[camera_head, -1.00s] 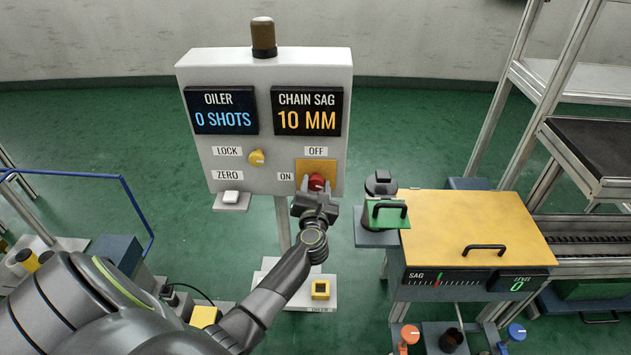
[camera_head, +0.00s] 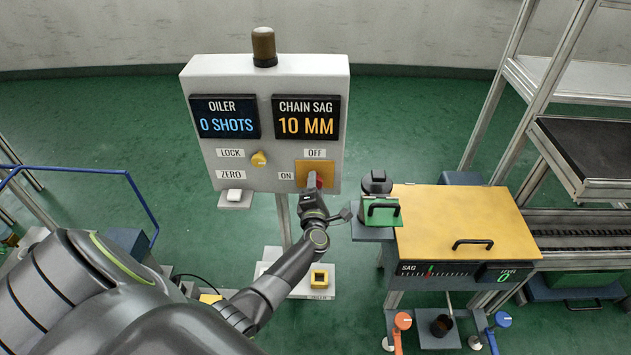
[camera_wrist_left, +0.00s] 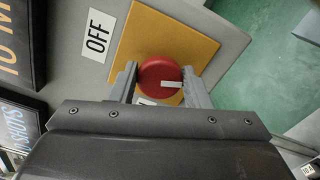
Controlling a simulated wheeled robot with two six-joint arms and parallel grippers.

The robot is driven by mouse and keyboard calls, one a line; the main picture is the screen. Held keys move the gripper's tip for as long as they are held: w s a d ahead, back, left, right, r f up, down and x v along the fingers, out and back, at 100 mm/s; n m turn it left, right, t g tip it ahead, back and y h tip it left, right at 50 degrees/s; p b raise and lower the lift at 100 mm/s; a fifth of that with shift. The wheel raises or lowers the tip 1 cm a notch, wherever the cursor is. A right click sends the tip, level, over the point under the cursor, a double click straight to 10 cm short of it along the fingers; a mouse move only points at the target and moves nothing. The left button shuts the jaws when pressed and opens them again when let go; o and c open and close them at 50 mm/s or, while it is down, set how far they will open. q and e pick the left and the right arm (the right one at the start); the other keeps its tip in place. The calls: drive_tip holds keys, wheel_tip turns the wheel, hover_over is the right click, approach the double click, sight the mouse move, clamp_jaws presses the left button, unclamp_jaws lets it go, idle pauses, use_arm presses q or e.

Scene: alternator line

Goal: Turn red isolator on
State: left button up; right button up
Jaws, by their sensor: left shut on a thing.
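The red isolator (camera_head: 319,181) is a round red knob on a yellow plate (camera_head: 328,169), low on the right of the grey panel, with an OFF label above the plate and an ON label to its left. My left gripper (camera_head: 314,184) is shut on the knob and hides much of it in the head view. In the left wrist view the red knob (camera_wrist_left: 158,72) sits between the two fingers (camera_wrist_left: 160,84). A white mark on its face lies near the right finger. My right gripper is not in view.
The panel (camera_head: 200,75) also carries a yellow LOCK knob (camera_head: 259,159) and a white ZERO button (camera_head: 234,195). A blue rail (camera_head: 75,170) is at the left.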

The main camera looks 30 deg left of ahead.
use_arm(q)
drive_tip(key=shift+m+p, duration=0.95)
drive_tip(key=shift+m, duration=0.95)
drive_tip(key=shift+f, duration=0.1)
drive_tip(key=o, duration=0.9)
drive_tip(key=shift+o, duration=0.2)
drive_tip(key=v, duration=1.7)
drive_tip(key=shift+d, duration=0.25)
drive_tip(key=shift+s+f, duration=0.1)
